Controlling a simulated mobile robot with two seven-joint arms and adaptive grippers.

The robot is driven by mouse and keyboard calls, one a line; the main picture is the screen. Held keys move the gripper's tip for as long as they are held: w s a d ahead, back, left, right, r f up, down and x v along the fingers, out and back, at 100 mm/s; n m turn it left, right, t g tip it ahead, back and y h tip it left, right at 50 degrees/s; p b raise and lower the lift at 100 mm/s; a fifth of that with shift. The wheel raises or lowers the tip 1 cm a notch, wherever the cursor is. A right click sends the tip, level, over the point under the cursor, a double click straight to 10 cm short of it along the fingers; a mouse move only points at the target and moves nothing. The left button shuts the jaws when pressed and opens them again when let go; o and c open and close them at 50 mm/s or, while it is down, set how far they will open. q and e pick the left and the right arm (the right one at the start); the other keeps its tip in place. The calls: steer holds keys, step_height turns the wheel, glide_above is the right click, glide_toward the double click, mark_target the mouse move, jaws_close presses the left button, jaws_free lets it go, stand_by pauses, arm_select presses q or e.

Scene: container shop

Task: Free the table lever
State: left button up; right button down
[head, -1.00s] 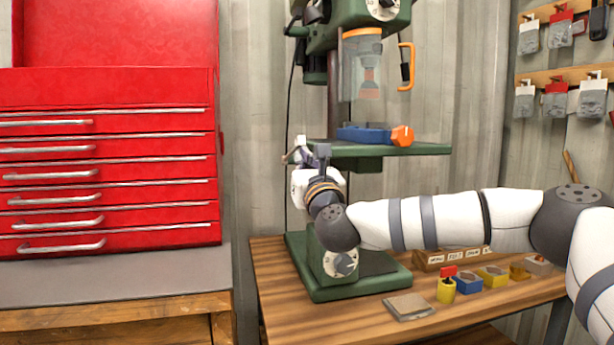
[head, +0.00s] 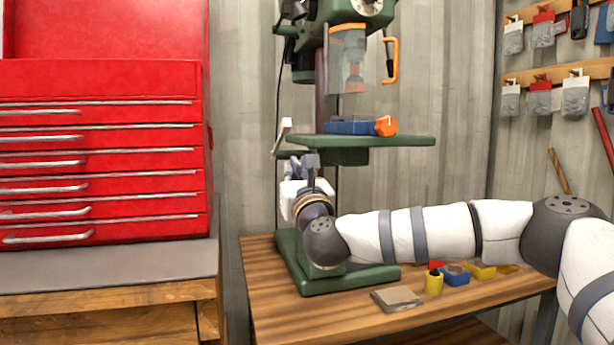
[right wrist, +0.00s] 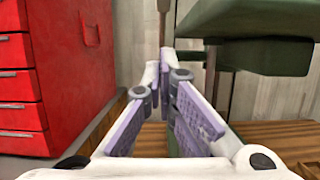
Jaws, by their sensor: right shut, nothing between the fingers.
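The drill press has a green table (head: 385,141). A pale lever (head: 283,136) sticks up at the table's left edge, tilted slightly. My right gripper (head: 310,160) is just below and to the right of the lever, under the table's left end. It is shut and empty, with a gap to the lever. In the right wrist view the gripper's fingertips (right wrist: 164,62) come together, and the green table (right wrist: 250,20) is above right. A thin upright rod (right wrist: 163,22) shows beyond the fingertips; I cannot tell if it is the lever. My left gripper is out of view.
A blue vise with an orange knob (head: 352,127) sits on the green table. The press's green base (head: 345,279) stands on a wooden bench (head: 265,290) with a flat plate (head: 397,298) and small coloured blocks. A red tool chest (head: 100,150) stands at left.

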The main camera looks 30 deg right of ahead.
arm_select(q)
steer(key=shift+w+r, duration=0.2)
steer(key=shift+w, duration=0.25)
arm_select(e)
steer(key=s+a+r, duration=0.2)
steer(key=s, duration=0.6)
steer(key=shift+s+r, duration=0.25)
steer(key=shift+s, duration=0.05)
